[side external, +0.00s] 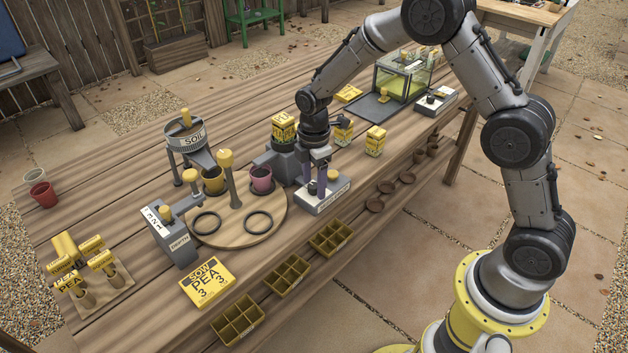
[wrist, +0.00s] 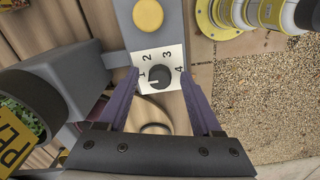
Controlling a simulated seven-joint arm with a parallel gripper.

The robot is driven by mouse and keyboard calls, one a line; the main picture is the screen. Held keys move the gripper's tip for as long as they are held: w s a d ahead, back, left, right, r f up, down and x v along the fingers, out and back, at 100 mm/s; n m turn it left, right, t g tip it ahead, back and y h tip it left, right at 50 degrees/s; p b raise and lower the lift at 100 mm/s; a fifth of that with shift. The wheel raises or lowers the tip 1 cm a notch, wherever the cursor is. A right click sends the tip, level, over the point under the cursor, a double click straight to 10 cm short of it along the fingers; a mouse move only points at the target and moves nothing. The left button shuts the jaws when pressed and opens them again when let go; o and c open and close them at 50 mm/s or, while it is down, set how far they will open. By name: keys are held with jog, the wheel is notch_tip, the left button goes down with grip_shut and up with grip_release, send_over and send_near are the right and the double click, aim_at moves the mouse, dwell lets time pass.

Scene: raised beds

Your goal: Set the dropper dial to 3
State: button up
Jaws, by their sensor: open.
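The dropper (side external: 326,198) is a grey block with a pale labelled front, right of the round wooden board. In the wrist view its white dial plate (wrist: 142,57) carries the numbers 1 to 4 around a dark round dial (wrist: 160,77). The dial's small white mark points left, close to the 1. A round yellow button (wrist: 147,14) sits on the same block beyond the dial. My gripper (wrist: 159,76) is open over the plate, with one purple finger on each side of the dial. Gaps show between fingers and dial. In the side view my gripper (side external: 318,183) hides the dial.
A yellow card (side external: 207,281) reads "SOW PEA" with two 3s. The round wooden board (side external: 232,228) holds pots and black rings. Seed packets (side external: 375,141) stand behind my gripper. Divided yellow trays (side external: 289,275) line the table's front edge. A pea packet (wrist: 14,140) shows close at left in the wrist view.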

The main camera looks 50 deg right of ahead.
grip_shut()
dwell(0.4)
jog(key=m, duration=0.5)
jog(key=shift+m, duration=0.4)
jog(key=m, duration=1.2)
jog(key=shift+r+m, duration=0.1)
jog(key=shift+m, duration=0.2)
jog(key=m, duration=0.5)
jog(key=shift+a, duration=0.1)
jog(key=shift+m, duration=0.3)
